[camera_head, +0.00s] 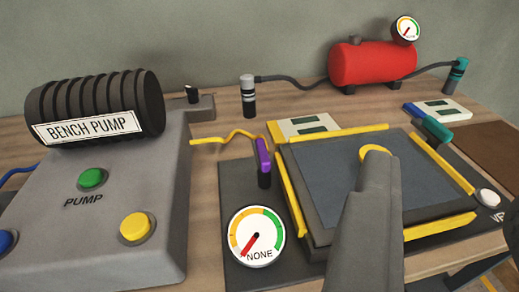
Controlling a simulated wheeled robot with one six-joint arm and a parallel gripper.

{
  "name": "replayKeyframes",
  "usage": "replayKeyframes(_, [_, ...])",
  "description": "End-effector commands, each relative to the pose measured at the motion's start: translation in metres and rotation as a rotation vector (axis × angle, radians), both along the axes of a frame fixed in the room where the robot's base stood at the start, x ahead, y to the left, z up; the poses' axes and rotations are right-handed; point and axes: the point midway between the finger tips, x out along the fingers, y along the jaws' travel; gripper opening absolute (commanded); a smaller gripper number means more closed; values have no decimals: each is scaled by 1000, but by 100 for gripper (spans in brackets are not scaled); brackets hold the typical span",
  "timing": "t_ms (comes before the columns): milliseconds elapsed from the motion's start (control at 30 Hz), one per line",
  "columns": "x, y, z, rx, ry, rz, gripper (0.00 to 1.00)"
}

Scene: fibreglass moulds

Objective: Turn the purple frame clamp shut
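The purple frame clamp (262,155) is a small purple lever on a dark post, standing upright with a slight tilt. It is at the left side of a square mould frame (291,196) with yellow strips along its edges. The frame surrounds a flat dark blue-grey panel (345,170). My gripper (373,153) shows as a grey shape with a yellow tip, reaching up from the bottom over the panel. It is to the right of the purple clamp and apart from it in the picture. Its fingers cannot be told apart, and it hides part of the panel.
A gauge (256,236) reading NONE is in front of the clamp. The grey bench pump (110,235) with coloured buttons fills the left. A teal lever (436,130) is at the frame's right back.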

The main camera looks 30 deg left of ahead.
Motion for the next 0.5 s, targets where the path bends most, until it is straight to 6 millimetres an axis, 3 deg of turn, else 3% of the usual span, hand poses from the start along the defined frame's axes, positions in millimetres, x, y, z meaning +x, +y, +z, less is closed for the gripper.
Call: replayKeyframes(500, [100,48,9,-142,529,150,36])
